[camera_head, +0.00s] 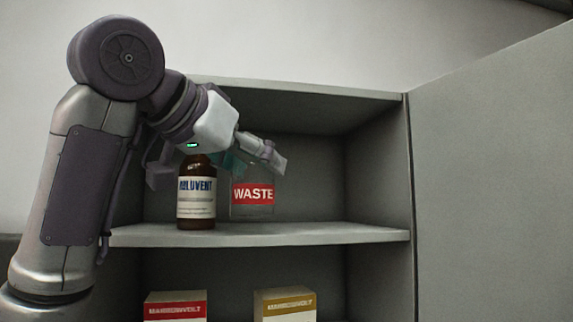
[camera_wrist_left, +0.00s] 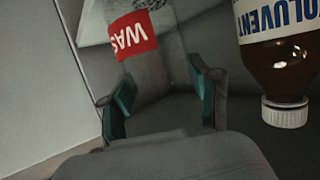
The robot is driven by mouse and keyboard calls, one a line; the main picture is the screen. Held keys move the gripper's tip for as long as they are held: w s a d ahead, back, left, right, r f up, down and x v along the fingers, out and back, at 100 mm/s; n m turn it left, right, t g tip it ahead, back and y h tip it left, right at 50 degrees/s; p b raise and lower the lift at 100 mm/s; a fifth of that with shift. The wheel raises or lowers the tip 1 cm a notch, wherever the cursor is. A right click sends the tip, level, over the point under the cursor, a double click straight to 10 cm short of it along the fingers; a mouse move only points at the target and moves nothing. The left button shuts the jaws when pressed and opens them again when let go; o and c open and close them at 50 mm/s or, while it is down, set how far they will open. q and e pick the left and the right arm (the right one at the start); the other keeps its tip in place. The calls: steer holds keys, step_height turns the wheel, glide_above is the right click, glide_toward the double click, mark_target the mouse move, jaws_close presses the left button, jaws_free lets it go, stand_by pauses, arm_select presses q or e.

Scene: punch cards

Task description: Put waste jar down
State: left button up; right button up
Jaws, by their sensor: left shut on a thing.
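The waste jar is a clear jar with a red WASTE label (camera_head: 252,195), in the upper compartment of the grey cabinet. It also shows upside down in the left wrist view (camera_wrist_left: 134,33). My left gripper (camera_head: 245,160) is shut on the jar's upper part from above, with teal pads on either side in the left wrist view (camera_wrist_left: 162,95). The jar is upright, at or just above the shelf (camera_head: 300,233); I cannot tell if its base touches. My right gripper is not in view.
A brown SOLUVENT bottle (camera_head: 197,197) with a white cap (camera_wrist_left: 285,112) stands close to the jar's left in the head view. Shelf room is free to the jar's right. A red-labelled box (camera_head: 175,307) and a yellow-labelled box (camera_head: 285,304) are below.

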arm_select(q)
steer(key=w+d, duration=0.1)
steer(key=w+d+p, duration=0.1)
steer(key=w, duration=0.1)
steer(key=shift+w+d, duration=0.15)
steer(key=shift+w, duration=0.15)
steer(key=shift+w+d+p, duration=0.3)
steer(key=shift+w, duration=0.2)
steer(key=shift+w+d+r+p, duration=0.25)
steer(key=shift+w+d+p, duration=0.4)
steer(key=shift+w+p, duration=0.35)
steer(key=shift+w+d+f+p, duration=0.4)
steer(key=shift+w+f, duration=0.15)
steer(key=shift+f, duration=0.55)
steer(key=shift+s+a, duration=0.1)
steer(key=shift+a, duration=0.05)
steer(key=shift+f, duration=0.15)
steer(key=o, duration=1.2)
steer(key=shift+o, duration=0.4)
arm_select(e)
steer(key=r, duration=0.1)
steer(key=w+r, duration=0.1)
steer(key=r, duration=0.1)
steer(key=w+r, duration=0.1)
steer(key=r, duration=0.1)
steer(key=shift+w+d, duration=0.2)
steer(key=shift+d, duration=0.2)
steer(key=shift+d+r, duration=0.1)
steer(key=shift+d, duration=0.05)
